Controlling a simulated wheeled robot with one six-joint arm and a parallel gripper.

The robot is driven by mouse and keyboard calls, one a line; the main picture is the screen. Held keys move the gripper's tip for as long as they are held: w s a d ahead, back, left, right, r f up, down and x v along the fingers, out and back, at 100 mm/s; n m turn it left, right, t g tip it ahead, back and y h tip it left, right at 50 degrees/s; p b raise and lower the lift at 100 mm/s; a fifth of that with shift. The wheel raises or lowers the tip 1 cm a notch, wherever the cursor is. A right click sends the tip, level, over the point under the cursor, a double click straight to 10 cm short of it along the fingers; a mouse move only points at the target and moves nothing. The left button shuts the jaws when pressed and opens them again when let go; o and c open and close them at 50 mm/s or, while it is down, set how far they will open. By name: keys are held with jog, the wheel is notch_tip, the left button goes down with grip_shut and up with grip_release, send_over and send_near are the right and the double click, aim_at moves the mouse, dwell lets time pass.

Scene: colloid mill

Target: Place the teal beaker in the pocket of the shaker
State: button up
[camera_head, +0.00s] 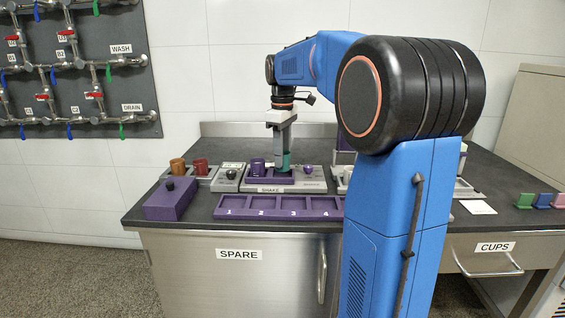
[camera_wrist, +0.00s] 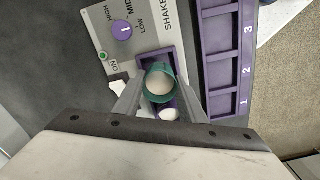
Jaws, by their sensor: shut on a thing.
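The teal beaker (camera_head: 287,159) is upright between the fingers of my gripper (camera_head: 282,163), which is shut on it. In the wrist view the beaker (camera_wrist: 158,70) shows from above with pale contents, a finger on each side. It is over the purple holder of the shaker (camera_head: 270,189), to the right of a purple beaker (camera_head: 258,166) standing in that holder. I cannot tell whether its base touches the pocket floor. In the wrist view the shaker panel (camera_wrist: 148,14) has a purple knob, a green light and speed labels.
A purple rack (camera_head: 225,213) with numbered compartments lies in front of the shaker. A purple box (camera_head: 170,198) and orange-brown and red beakers (camera_head: 200,166) stand to the left. A small grey device (camera_head: 228,178) adjoins the shaker. My arm hides the bench's right middle.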

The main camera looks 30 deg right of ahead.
jog(key=shift+f, duration=1.25)
jog(key=o, duration=1.1)
jog(key=shift+f, duration=0.1)
notch_tip(320, 180, up, 12)
jog(key=s+a+f+m+t, duration=0.1)
jog(key=s+a+f+m, duration=0.1)
jog(key=s+a+f, duration=0.4)
jog(key=s+a+f+m+t, duration=0.15)
jog(key=s+a, duration=0.25)
jog(key=s, duration=0.5)
jog(key=s+a+f+m, duration=0.1)
jog(key=s+a+f, duration=0.1)
jog(key=s+f, duration=0.3)
jog(key=s+a+f+m+t, duration=0.1)
jog(key=s+a+f, duration=0.1)
jog(key=s+f, duration=0.3)
jog(key=s+a+f+m+t, duration=0.1)
jog(key=s+f, duration=0.4)
jog(key=f, duration=0.1)
jog(key=shift+s+a+f, duration=0.1)
jog(key=shift+a+f, duration=0.25)
jog(key=shift+a, duration=0.05)
